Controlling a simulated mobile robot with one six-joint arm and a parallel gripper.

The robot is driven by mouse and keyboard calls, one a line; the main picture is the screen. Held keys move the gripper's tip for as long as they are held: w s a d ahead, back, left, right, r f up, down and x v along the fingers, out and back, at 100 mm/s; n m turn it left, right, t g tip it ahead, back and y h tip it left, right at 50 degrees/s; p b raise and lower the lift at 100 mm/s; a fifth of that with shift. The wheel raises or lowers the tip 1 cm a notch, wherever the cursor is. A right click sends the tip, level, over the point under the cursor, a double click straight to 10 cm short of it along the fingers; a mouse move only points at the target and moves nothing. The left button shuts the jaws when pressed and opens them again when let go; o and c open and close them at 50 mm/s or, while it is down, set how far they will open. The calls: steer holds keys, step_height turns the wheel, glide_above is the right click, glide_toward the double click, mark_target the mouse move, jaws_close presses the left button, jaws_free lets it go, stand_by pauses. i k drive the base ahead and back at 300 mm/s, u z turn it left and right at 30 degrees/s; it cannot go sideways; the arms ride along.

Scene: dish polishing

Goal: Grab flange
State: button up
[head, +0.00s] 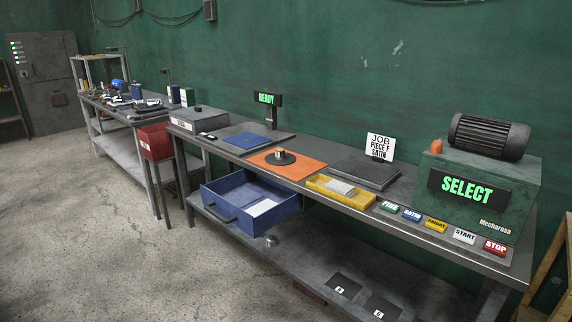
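A dark round piece with a raised, pale metallic hub, which looks like the flange (280,157), sits on an orange mat (303,169) on the long grey workbench. It rests flat with the hub upward. A small metal round piece (271,240) lies on the lower shelf below; I cannot tell what it is. My gripper is not in the head view.
A blue drawer (232,219) stands out from the bench front. A yellow tray (341,196), dark plate (363,173), job sign (380,147) and green SELECT machine (475,190) are to the right. A blue mat (247,140) lies left. Floor in front is clear.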

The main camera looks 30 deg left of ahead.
mark_target(279, 158)
steer(key=z, duration=0.2)
steer(key=k, duration=0.7)
steer(key=u, duration=2.05)
steer(key=i, duration=1.7)
steer(key=u, duration=0.05)
